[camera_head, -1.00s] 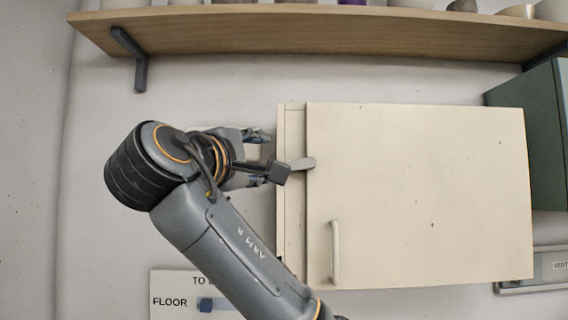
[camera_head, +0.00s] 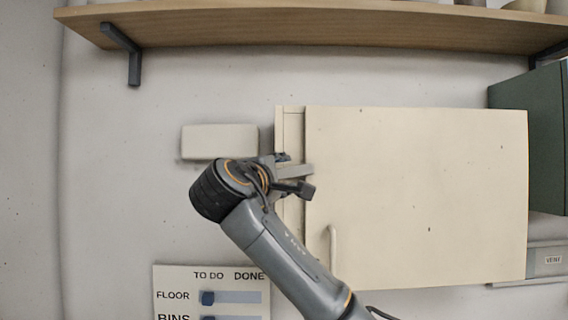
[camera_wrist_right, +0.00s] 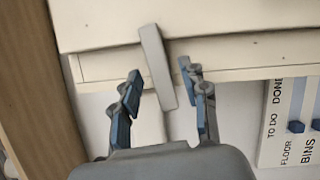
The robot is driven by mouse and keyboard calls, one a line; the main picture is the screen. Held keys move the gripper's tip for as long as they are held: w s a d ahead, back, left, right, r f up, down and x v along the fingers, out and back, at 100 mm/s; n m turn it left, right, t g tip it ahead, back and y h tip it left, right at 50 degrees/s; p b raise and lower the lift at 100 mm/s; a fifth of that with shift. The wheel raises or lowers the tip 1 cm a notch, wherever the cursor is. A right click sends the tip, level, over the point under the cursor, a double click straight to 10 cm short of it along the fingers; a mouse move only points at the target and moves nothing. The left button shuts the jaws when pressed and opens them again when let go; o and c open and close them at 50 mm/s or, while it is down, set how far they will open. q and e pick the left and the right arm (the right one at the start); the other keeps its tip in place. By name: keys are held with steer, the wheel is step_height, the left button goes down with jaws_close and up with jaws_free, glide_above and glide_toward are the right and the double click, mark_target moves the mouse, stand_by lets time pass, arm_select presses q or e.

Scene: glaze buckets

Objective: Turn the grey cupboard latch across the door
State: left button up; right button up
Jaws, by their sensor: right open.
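The grey latch (camera_head: 296,171) is a flat bar at the door's left edge. It lies nearly level across the seam between frame and door, its right end over the door. My right gripper (camera_head: 288,172) is at the latch's left part. In the right wrist view the open fingers (camera_wrist_right: 160,93) stand on either side of the latch (camera_wrist_right: 157,66), with gaps on both sides. My left gripper is not in view.
A wooden shelf (camera_head: 300,22) runs above the cupboard. A pale box (camera_head: 220,141) is on the wall to the left. A chore board (camera_head: 230,283) is below left. A dark green cabinet (camera_head: 530,135) stands at the right. The door handle (camera_head: 333,248) is low on the door.

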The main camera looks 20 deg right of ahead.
steer(key=shift+w+d, duration=0.1)
steer(key=shift+w, duration=0.1)
jaws_close()
steer(key=shift+f+m+b, duration=0.1)
steer(key=shift+m+b, duration=0.35)
steer(key=shift+m, duration=0.05)
steer(key=shift+m+g+y, duration=0.3)
steer(key=shift+m, duration=0.2)
jaws_free()
steer(key=shift+r, duration=0.2)
